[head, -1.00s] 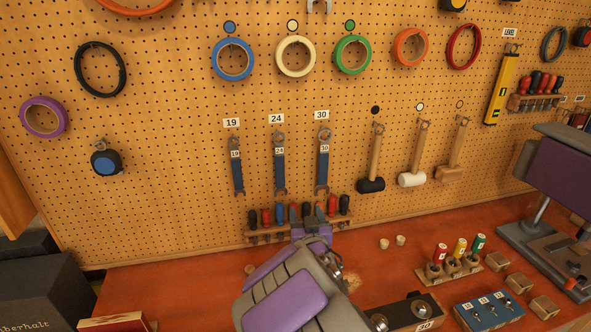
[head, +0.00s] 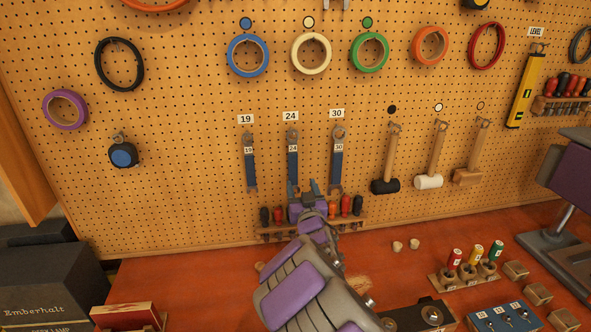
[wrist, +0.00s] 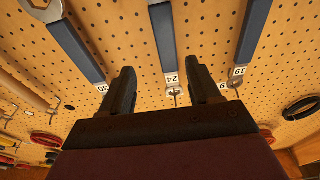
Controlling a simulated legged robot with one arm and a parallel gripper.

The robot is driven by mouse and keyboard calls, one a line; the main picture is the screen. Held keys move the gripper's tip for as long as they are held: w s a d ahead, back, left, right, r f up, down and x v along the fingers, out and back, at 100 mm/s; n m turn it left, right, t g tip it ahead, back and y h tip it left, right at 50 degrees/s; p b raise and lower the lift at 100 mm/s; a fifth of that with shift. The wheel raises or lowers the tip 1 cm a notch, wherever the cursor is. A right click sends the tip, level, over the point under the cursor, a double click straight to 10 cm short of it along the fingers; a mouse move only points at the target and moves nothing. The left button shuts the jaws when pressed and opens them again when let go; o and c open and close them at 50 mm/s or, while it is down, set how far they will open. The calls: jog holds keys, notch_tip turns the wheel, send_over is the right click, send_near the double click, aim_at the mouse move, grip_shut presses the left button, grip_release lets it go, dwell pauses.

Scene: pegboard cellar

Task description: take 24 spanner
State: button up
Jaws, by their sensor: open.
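The 24 spanner (head: 292,160), blue-handled with metal ends, hangs upright on the pegboard under a "24" tag (head: 291,115). My gripper (head: 303,187) is open and empty at its lower end, hiding part of it. In the wrist view, the 24 spanner (wrist: 164,32) appears between the two spread fingers (wrist: 161,70), beyond their tips. I cannot tell how far the fingers are from it.
The 19 spanner (head: 250,165) hangs to the left and the 30 spanner (head: 337,165) to the right. A screwdriver rack (head: 348,222) sits just below, partly behind my gripper. Mallets hang further right, beginning with a black-headed one (head: 385,185). The red bench (head: 200,280) is below.

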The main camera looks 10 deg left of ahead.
aim_at(293, 173)
jog(key=w+a, duration=0.1)
jog(key=w, duration=0.1)
jog(key=w+a, duration=0.1)
jog(key=a, duration=0.1)
jog(key=shift+w+r, duration=0.1)
jog(key=shift+w, duration=0.25)
jog(key=shift+w+d+b, duration=0.35)
jog(key=shift+w+d, duration=0.1)
jog(key=shift+d, duration=0.1)
jog(key=x, duration=0.3)
jog(key=shift+w+a+f+b, duration=0.15)
jog(key=shift+a+f+b, duration=0.1)
jog(key=shift+f+b, duration=0.1)
jog(key=shift+w+a+r, duration=0.25)
jog(key=shift+w+a, duration=0.2)
jog(key=shift+w, duration=0.1)
jog(key=shift+d, duration=0.3)
jog(key=shift+c, duration=0.7)
jog(key=shift+a, duration=0.15)
grip_shut()
